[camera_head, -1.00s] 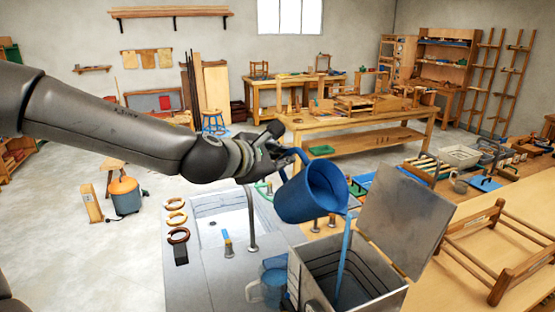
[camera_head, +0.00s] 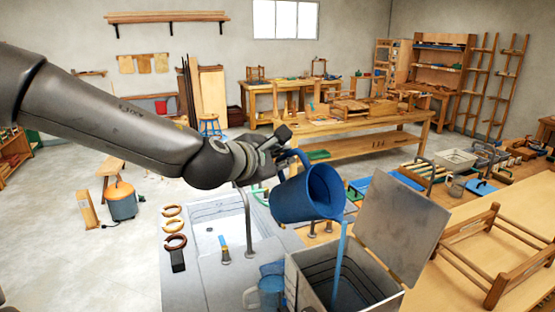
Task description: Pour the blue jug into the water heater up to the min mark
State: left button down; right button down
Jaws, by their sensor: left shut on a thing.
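The blue jug (camera_head: 302,194) is tilted over the open water heater (camera_head: 318,286) in the head view. My left gripper (camera_head: 286,153) is shut on the jug at its handle side. A blue stream (camera_head: 341,252) runs from the jug's lip down into the heater. The heater is a grey metal box with its lid (camera_head: 402,228) raised at the right. Dark lines mark its inside walls, and blue water shows low inside. I cannot read which line is the min mark. My right gripper is not in view.
A clear blue measuring jug (camera_head: 271,284) stands left of the heater. A sink (camera_head: 212,217) with a tall tap (camera_head: 248,222) lies further left, beside several brown rings. A wooden frame (camera_head: 480,254) lies on the bench at the right.

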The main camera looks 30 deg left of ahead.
aim_at(270, 201)
pick_arm(q)
jog(key=shift+s+d+r+m+t+y, duration=0.15)
jog(key=shift+d+r+m, duration=0.15)
jog(key=shift+r, duration=0.35)
jog(key=shift+d+r+m+t+y, duration=0.15)
jog(key=shift+d+r+m, duration=0.15)
jog(key=shift+r, duration=0.3)
jog(key=shift+f, duration=0.1)
jog(key=a+f+n+h+b, duration=0.1)
jog(key=f+n+h+b, duration=0.1)
jog(key=f+n, duration=0.1)
jog(key=a+f+n+g+h+b, duration=0.1)
jog(key=f+n+h+b, duration=0.1)
jog(key=f, duration=0.4)
jog(key=a+f+n+h+b, duration=0.1)
jog(key=f+n+b, duration=0.2)
jog(key=f, duration=0.2)
jog(key=shift+w+a+n+g+h+b, duration=0.3)
jog(key=shift+w+a+g+h, duration=0.1)
jog(key=shift+d+r, duration=0.1)
